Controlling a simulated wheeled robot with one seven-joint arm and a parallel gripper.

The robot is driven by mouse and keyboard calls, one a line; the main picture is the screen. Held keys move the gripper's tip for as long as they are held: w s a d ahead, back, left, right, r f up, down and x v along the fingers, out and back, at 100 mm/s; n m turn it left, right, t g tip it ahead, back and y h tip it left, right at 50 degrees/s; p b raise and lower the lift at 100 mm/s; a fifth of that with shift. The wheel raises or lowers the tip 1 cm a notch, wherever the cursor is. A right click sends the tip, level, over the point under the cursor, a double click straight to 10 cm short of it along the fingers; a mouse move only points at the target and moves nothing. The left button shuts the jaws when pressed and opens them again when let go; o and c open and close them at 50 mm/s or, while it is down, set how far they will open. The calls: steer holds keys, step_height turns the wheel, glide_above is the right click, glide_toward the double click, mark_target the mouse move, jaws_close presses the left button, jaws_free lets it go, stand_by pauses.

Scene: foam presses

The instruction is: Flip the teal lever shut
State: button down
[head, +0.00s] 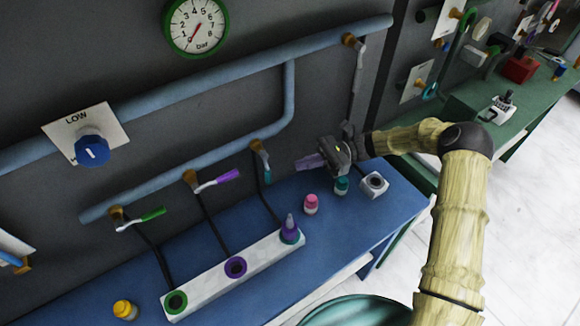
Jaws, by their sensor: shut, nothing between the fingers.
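The teal lever (266,174) sits on a brass valve at the right end of the lower blue pipe's row of valves. Its handle points down, above a black hose. My gripper (300,164) is shut and empty, just right of the teal lever, with its fingertips pointing left towards it. A small gap seems to show between the fingertips and the lever. The purple lever (224,177) and the green lever (150,214) on the neighbouring valves point to the right.
A pink-capped bottle (311,204), a teal-capped bottle (341,187) and a white block with a hole (374,185) stand near my gripper. A yellow-capped bottle (125,310) is front left.

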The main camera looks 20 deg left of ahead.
steer(key=b+v, duration=0.2)
steer(key=v, duration=0.5)
steer(key=shift+d+r, duration=0.2)
steer(key=shift+s, duration=0.1)
